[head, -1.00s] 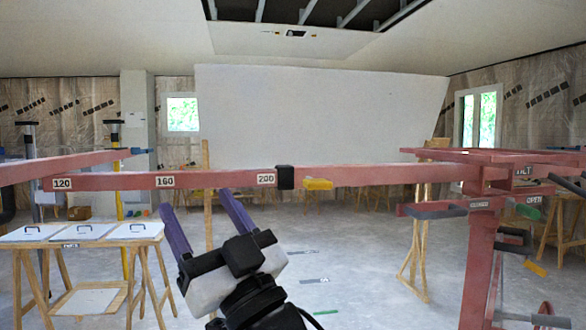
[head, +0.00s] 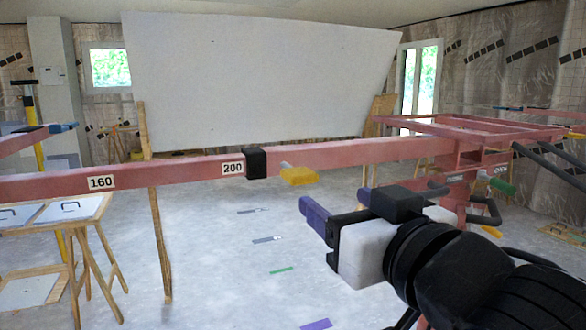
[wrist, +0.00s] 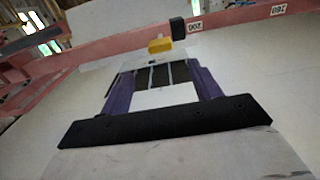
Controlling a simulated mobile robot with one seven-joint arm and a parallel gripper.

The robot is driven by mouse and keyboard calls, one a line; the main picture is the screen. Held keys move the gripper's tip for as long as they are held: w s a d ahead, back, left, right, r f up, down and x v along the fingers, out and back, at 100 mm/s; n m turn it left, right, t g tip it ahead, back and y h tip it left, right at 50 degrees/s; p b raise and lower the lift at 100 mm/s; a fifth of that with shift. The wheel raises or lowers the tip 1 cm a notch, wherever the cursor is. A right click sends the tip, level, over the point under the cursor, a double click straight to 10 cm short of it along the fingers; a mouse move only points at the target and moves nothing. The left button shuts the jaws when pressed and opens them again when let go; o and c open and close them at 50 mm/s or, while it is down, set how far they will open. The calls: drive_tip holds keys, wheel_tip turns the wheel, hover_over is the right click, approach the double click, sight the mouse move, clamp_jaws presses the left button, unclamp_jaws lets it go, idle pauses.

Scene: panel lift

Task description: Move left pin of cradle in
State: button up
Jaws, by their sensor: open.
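The cradle's long red bar (head: 100,183) runs across the head view with number plates 160 and 200. A black block (head: 256,163) sits on it right of the 200. Just right of the block, a yellow-handled pin (head: 299,176) sticks out from the bar's near side. My gripper (head: 338,205) is open and empty, to the right of and below the yellow pin, with a gap between them. In the wrist view, the purple fingers (wrist: 163,82) are spread apart. The yellow pin (wrist: 160,45) and the black block (wrist: 178,30) lie beyond the fingertips, not between them.
A large white panel (head: 262,85) stands behind the bar. The red lift column with handles (head: 465,180) is at the right, partly behind my arm. A wooden trestle table (head: 70,215) stands at the left. The floor beneath the bar is largely open.

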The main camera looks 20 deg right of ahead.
sight(292, 170)
drive_tip(key=w+p, duration=0.1)
drive_tip(key=w, duration=0.3)
drive_tip(key=w+p, duration=0.1)
drive_tip(key=w, duration=0.3)
drive_tip(key=w+p, duration=0.1)
drive_tip(key=w, duration=0.3)
drive_tip(key=shift+w+a, duration=0.25)
drive_tip(key=shift+w, duration=0.05)
drive_tip(key=shift+c, duration=0.4)
clamp_jaws()
drive_tip(key=shift+w, duration=1.7)
drive_tip(key=shift+o, duration=0.4)
unclamp_jaws()
